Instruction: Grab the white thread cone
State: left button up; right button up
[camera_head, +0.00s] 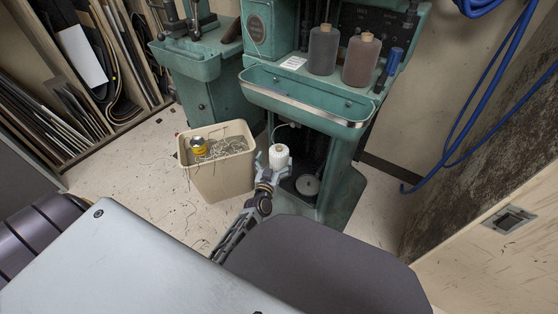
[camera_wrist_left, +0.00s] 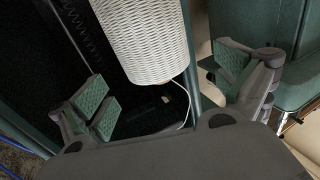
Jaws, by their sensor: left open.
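The white thread cone (camera_head: 279,152) is upright at the lower front of the green machine in the head view. In the left wrist view the white thread cone (camera_wrist_left: 145,38) fills the upper middle, with its top cut off by the frame edge. My left gripper (camera_head: 271,169) is at the cone, just below it in the head view. In the wrist view my left gripper (camera_wrist_left: 165,78) is open, one finger to each side of the cone, with gaps showing between. A thin white thread trails from the cone's lower end. My right gripper is not in view.
The green machine's tray (camera_head: 300,100) juts out above the cone. A dark bottle (camera_head: 323,52) and a brown bottle (camera_head: 361,60) stand higher up. Blue hoses (camera_head: 470,100) hang at right.

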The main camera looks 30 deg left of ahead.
aim_at(278, 151)
pick_arm(q)
jog(key=shift+w, duration=0.1)
jog(key=shift+b+x, duration=0.9)
jog(key=shift+x, duration=0.35)
jog(key=shift+b+x, duration=0.55)
jog(key=shift+x, duration=0.7)
jog(key=shift+d+r, duration=0.15)
jog(key=shift+r, duration=0.05)
jog(key=c, duration=1.7)
jog(key=shift+o, duration=0.2)
jog(key=shift+r, duration=0.2)
